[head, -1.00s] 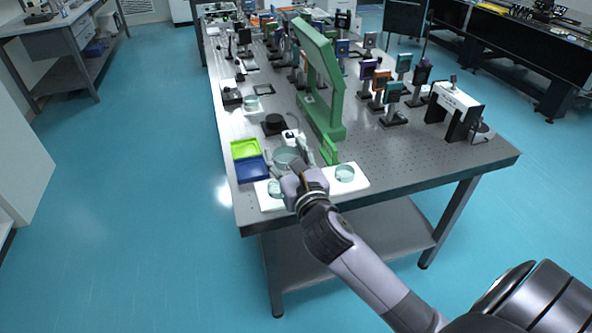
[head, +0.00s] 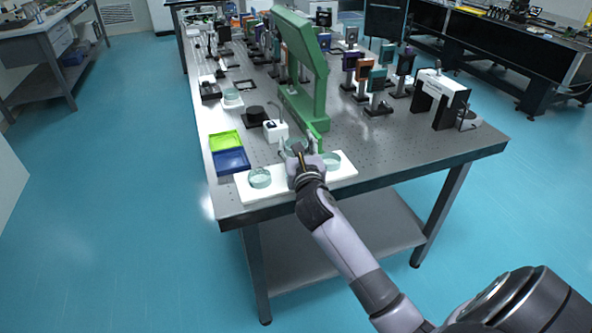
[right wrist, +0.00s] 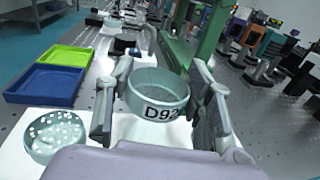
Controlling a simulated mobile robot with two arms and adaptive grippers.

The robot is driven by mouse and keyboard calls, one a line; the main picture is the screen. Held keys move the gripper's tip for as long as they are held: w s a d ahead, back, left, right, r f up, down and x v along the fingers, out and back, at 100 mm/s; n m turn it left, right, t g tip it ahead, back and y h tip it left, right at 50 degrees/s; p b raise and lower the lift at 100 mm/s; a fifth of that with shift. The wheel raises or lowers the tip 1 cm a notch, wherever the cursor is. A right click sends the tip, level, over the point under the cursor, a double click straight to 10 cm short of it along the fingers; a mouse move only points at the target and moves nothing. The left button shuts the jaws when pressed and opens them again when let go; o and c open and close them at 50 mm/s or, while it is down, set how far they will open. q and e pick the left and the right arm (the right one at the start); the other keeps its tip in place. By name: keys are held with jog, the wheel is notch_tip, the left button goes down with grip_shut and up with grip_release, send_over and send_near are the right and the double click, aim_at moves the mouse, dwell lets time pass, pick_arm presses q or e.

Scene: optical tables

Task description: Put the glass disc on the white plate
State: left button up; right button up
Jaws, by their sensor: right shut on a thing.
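My right gripper (right wrist: 160,105) is shut on a round pale-green glass disc (right wrist: 158,92), dish-shaped and marked D92. In the head view, my right gripper (head: 299,147) and the disc (head: 294,145) are over the rear edge of a long white plate (head: 288,186) at the table's front. Whether the disc touches anything below cannot be told. My left gripper is not in view.
A lime tray (head: 225,140) and a blue tray (head: 231,162) lie left of the plate. A white device (head: 274,130) and a tall green frame (head: 318,80) stand behind. Another dish (head: 232,97) sits farther back. Several optical mounts crowd the far table.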

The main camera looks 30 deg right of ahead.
notch_tip(320, 180, down, 6)
jog(key=shift+f+b, duration=0.2)
jog(key=shift+b, duration=0.65)
jog(key=shift+f, duration=0.25)
jog(key=shift+f, duration=0.15)
jog(key=o, duration=1.3)
